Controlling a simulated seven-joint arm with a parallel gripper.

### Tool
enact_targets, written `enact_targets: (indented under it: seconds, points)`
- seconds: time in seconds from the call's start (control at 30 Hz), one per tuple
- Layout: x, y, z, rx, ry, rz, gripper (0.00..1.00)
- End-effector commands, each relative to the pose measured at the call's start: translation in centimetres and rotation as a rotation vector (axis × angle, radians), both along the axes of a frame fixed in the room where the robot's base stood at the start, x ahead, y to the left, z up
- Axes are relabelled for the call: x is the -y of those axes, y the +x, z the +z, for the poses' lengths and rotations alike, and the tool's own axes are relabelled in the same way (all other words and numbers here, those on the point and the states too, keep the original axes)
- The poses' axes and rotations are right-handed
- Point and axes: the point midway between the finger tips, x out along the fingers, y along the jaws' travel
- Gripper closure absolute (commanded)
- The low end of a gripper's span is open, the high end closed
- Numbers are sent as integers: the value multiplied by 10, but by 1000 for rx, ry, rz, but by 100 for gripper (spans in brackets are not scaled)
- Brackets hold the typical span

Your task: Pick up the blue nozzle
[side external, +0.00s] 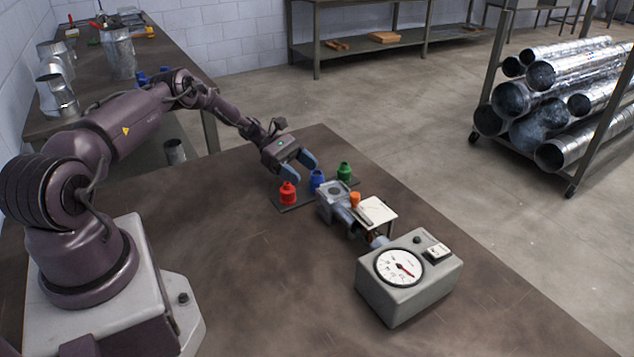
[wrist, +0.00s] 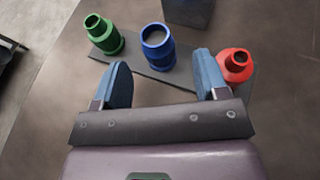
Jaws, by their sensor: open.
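The blue nozzle (side external: 317,180) stands upright on a dark flat plate (side external: 296,203), between the red nozzle (side external: 288,193) and the green nozzle (side external: 344,172). In the wrist view the blue nozzle (wrist: 157,47) is just beyond the fingertips, roughly centred between them. The green nozzle (wrist: 104,34) is to its left and the red nozzle (wrist: 236,65) to its right, close to the right finger. My gripper (wrist: 160,75) is open and empty, with blue fingers apart. In the side view my gripper (side external: 296,166) hangs just behind and left of the blue nozzle.
A grey gauge box (side external: 405,280) is at the front right. The table's left middle is clear. Shiny ducts (side external: 560,95) lie on a rack at the right.

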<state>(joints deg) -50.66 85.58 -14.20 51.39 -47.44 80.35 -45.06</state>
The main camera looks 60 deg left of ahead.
Motion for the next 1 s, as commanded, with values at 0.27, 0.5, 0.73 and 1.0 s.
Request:
enact_targets:
  seconds: [0.27,0.5,0.73,1.0]
  points:
    - [34,18,-14,-1,-3,-2,33]
    - [35,19,-15,0,-1,-1,33]
    - [35,19,-15,0,-1,-1,85]
    - [35,18,-15,-1,1,-1,86]
